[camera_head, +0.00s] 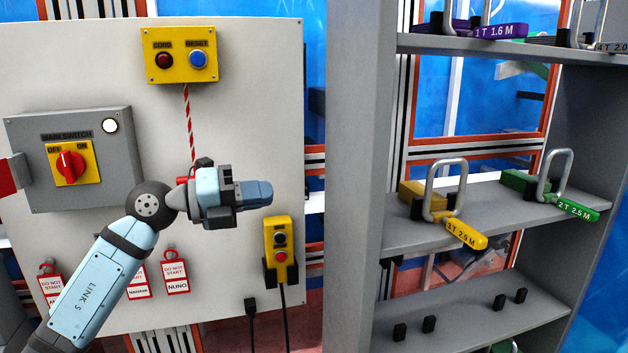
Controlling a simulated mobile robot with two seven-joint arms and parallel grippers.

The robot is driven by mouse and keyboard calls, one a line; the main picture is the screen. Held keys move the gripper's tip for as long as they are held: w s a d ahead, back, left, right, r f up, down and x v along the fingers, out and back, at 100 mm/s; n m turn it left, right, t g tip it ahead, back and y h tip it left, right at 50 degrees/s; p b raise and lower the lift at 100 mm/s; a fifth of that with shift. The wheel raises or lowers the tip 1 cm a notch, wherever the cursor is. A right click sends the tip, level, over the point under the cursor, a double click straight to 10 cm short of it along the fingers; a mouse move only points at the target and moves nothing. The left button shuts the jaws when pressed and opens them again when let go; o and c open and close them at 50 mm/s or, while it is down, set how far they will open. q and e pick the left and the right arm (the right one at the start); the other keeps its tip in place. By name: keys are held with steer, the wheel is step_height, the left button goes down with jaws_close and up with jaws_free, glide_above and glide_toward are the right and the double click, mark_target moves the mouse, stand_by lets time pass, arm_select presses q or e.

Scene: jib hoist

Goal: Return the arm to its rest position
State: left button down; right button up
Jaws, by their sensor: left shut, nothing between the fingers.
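My left arm (100,280) rises from the lower left, bent at a dark round wrist joint. My left gripper (262,193) points to the right in front of the pale wall panel, level with the space above the yellow pendant. It is shut and holds nothing. A red-and-white cord (188,125) hangs from the yellow box down behind the wrist, where its lower end is hidden. My right gripper is out of view.
On the panel (250,60) are a yellow CORD/RESET box (182,52), a grey main switch box (112,160) with red knob, red-framed tags (175,277) and a yellow pendant (280,252). A grey shelf (355,180) with shackles and slings stands right.

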arm_select(q)
steer(key=s+a+f+n+t+y, duration=0.3)
steer(key=f+n+t, duration=0.1)
steer(key=f+n, duration=0.6)
steer(key=s+a+f+n+t+y+p, duration=0.1)
steer(key=s+a+f+n+t+y, duration=0.15)
steer(key=f+n+t, duration=0.5)
steer(key=s+a+f+n+t+y, duration=0.2)
steer(key=s+a+f+n+y, duration=0.15)
steer(key=f+n, duration=0.85)
steer(key=s+a+f+n+g+y+p, duration=0.1)
steer(key=s+f+n+g+y, duration=0.4)
steer(key=s+f, duration=1.5)
step_height(320, 180, down, 3)
steer(key=g, duration=0.3)
steer(key=shift+s+a, duration=0.15)
steer(key=shift+a, duration=0.15)
steer(key=shift+s+a+r, duration=0.1)
steer(key=shift+r, duration=0.05)
